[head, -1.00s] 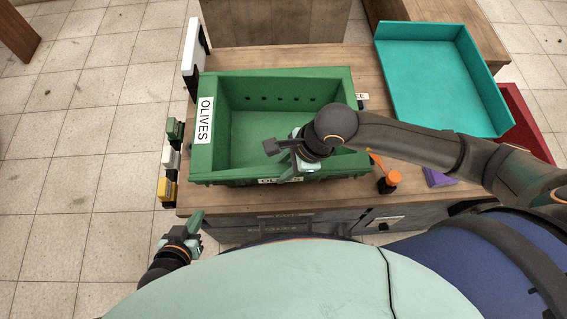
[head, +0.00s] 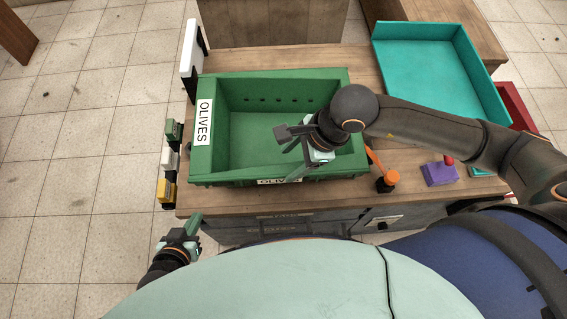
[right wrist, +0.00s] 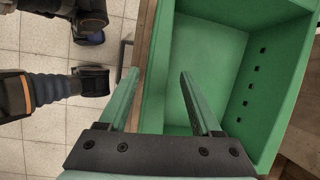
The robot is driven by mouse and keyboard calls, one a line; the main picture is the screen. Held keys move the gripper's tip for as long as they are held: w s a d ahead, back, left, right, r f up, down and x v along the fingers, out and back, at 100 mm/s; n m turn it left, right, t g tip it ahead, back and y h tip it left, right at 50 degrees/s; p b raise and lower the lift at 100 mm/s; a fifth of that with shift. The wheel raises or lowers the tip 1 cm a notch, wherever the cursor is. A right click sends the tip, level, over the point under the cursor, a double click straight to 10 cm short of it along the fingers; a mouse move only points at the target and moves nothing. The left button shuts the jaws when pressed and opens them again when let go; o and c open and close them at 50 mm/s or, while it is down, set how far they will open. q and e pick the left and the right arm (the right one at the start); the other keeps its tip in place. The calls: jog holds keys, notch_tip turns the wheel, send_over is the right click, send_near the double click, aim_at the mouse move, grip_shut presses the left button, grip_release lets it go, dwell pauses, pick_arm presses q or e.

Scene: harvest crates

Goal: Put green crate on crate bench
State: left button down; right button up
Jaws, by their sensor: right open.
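The green crate (head: 272,76) with an OLIVES label stands empty on a wooden bench top (head: 345,197) in the head view. My right gripper (head: 290,158) is above the crate's near right part, and its arm crosses the right wall. In the right wrist view, its two fingers (right wrist: 160,100) are spread apart with nothing between them gripped; the crate's wall edge (right wrist: 156,90) shows between them. The green crate also fills the right of that view. My left gripper (head: 190,228) is low at the left, in front of the bench and apart from the crate; its finger gap is unclear.
A teal tray (head: 420,28) lies at the back right, with a red bin (head: 517,105) beside it. An orange-topped item (head: 388,178) and a purple block (head: 439,174) are right of the crate. Small coloured blocks (head: 168,160) line the bench's left edge. Tiled floor is open at left.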

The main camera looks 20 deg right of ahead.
jog(key=v, duration=0.7)
jog(key=shift+f, duration=0.15)
